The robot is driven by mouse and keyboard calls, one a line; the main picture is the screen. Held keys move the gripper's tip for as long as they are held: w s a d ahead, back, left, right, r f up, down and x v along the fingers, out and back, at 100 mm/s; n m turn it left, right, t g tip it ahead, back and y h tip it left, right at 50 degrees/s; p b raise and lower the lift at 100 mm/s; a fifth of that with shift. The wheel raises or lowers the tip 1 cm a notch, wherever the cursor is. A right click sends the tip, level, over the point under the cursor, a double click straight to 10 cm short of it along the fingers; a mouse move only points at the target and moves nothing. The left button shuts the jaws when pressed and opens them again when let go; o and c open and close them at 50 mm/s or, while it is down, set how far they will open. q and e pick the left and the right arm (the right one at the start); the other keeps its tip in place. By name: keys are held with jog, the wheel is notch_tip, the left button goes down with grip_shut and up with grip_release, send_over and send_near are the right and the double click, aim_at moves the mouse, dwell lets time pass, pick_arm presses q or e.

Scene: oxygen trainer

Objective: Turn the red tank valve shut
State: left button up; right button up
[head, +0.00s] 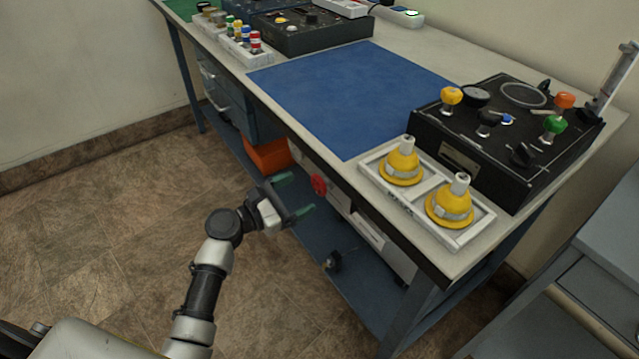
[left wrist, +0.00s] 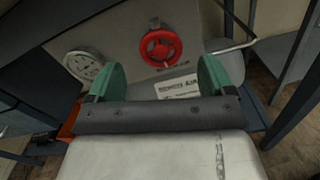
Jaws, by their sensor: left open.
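The red tank valve (head: 319,185) is a small round handwheel on the front of a light panel below the bench top. In the left wrist view the red valve (left wrist: 160,47) shows spokes and sits beyond and between the fingertips. My left gripper (head: 294,194) is open and empty, with green fingers spread. It is a little to the left of the valve in the head view and apart from it. In the left wrist view my left gripper (left wrist: 162,78) points toward the panel. My right gripper is not in view.
A round gauge (left wrist: 84,65) and a printed label (left wrist: 178,86) are beside the valve. The bench (head: 395,225) overhangs it, and a lower shelf (head: 345,290) runs beneath. An orange bin (head: 267,155) stands left of the valve. Open floor (head: 110,210) lies left.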

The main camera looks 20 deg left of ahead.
aim_at(317, 186)
pick_arm(q)
jog(key=x, duration=0.6)
jog(key=shift+w+d+b, duration=0.15)
jog(key=shift+b, duration=0.15)
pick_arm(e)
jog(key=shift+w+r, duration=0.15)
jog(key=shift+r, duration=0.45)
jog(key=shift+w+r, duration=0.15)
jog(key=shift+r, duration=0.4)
pick_arm(q)
jog(key=shift+c, duration=0.2)
jog(key=c, duration=0.9)
jog(key=shift+f, duration=0.1)
